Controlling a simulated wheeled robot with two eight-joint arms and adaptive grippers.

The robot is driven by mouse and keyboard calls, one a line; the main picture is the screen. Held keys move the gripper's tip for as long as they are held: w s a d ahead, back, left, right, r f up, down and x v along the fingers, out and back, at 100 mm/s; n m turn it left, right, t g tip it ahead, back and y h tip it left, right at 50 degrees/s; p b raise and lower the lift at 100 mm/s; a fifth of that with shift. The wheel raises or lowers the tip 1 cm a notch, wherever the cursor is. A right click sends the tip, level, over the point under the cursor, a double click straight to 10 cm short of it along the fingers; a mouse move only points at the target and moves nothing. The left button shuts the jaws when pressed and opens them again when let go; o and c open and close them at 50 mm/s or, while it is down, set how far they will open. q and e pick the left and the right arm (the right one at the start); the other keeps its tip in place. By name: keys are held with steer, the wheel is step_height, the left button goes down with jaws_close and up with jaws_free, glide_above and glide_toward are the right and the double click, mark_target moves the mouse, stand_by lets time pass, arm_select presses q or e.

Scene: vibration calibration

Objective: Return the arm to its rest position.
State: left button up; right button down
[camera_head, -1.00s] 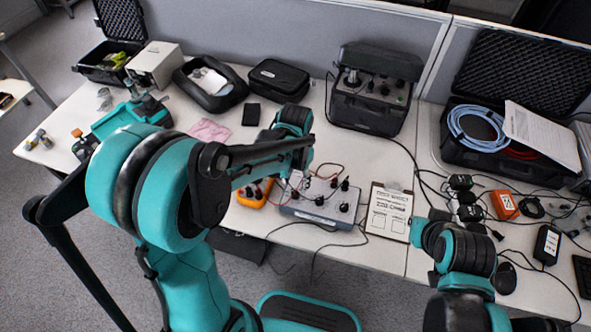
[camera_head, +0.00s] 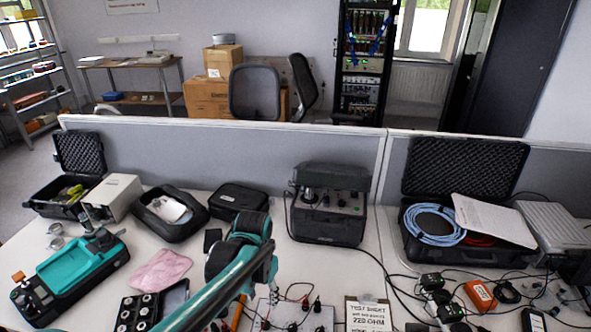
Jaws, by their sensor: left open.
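My left arm comes in from the lower left and reaches over the bench. Its teal and black end with the left gripper (camera_head: 243,258) is in the middle of the head view, above the bench. The gripper is open; I see nothing held in it, though the arm partly hides the fingers. My right arm and gripper are out of view.
A black vibration unit in a case (camera_head: 329,222) stands behind the arm. A teal device (camera_head: 82,266) and a pink cloth (camera_head: 160,270) lie to the left. A terminal box (camera_head: 290,319) with leads and a test sheet (camera_head: 367,313) are at the front.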

arm_select(q)
steer(key=s+a+r+n+t, duration=0.1)
steer(key=s+a+r+t, duration=0.1)
steer(key=s, duration=0.3)
steer(key=s+a+r+n+t, duration=0.2)
steer(key=s+r+t, duration=0.1)
steer(key=s+t, duration=0.2)
steer(key=shift+s+a, duration=0.25)
steer(key=shift+s, duration=0.2)
steer(key=shift+d+n, duration=0.1)
steer(key=shift+n, duration=0.2)
stand_by(0.9)
